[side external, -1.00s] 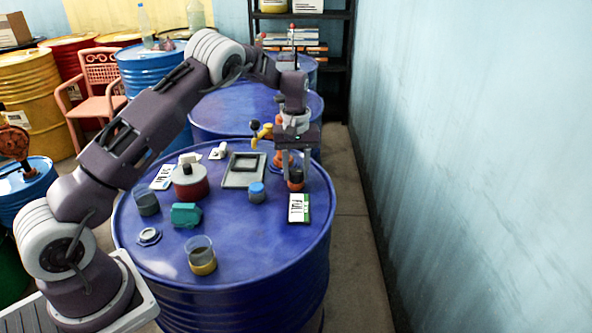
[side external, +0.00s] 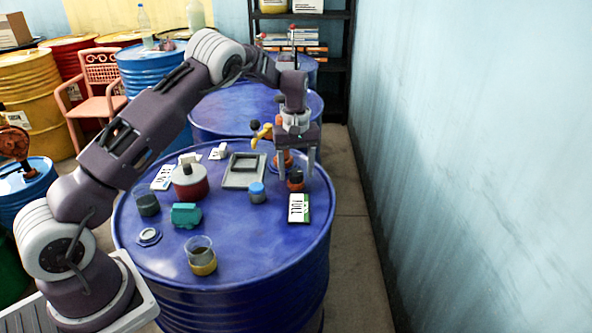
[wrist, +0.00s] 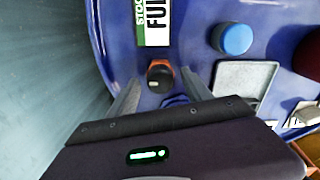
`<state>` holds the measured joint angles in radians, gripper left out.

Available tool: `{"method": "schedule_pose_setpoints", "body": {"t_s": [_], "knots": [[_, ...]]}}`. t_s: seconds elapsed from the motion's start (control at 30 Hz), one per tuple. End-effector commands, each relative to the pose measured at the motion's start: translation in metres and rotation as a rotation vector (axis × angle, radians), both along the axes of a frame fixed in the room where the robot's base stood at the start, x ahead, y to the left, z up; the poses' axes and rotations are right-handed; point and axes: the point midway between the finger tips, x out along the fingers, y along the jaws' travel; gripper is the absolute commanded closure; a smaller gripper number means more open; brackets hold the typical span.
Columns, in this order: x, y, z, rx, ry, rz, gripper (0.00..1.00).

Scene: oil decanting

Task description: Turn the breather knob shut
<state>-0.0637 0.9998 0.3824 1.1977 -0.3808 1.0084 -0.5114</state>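The breather knob (side external: 295,176) is a small black knob on an orange base near the right edge of the front blue drum's top. In the wrist view, the knob (wrist: 160,74) shows a pale mark on its lower left side. My gripper (side external: 296,171) points down over it, with its two fingers apart. In the wrist view, the gripper (wrist: 163,84) has one finger on each side of the knob, with visible gaps. I cannot tell exactly how far the fingertips reach down beside it.
A white and green "FULL" card (side external: 299,208) lies just in front of the knob. A blue-capped jar (side external: 257,192) and grey tray (side external: 229,182) stand to its left. A yellow-handled tap (side external: 262,134) is behind. The drum top's front right is clear.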

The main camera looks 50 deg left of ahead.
Motion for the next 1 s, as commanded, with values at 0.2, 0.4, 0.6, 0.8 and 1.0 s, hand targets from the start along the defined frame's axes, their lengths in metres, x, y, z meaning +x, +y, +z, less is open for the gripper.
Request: {"method": "schedule_pose_setpoints", "body": {"t_s": [0.2, 0.4, 0.6, 0.8, 1.0], "knots": [[-0.001, 0.0, -0.001, -0.001, 0.003, -0.001, 0.43], [0.0, 0.0, 0.028, 0.001, -0.002, -0.002, 0.43], [0.0, 0.0, 0.063, 0.0, 0.0, 0.0, 0.43], [-0.001, 0.0, 0.071, -0.001, 0.003, 0.0, 0.43], [-0.002, -0.002, 0.078, -0.003, -0.006, -0.006, 0.43]]}}
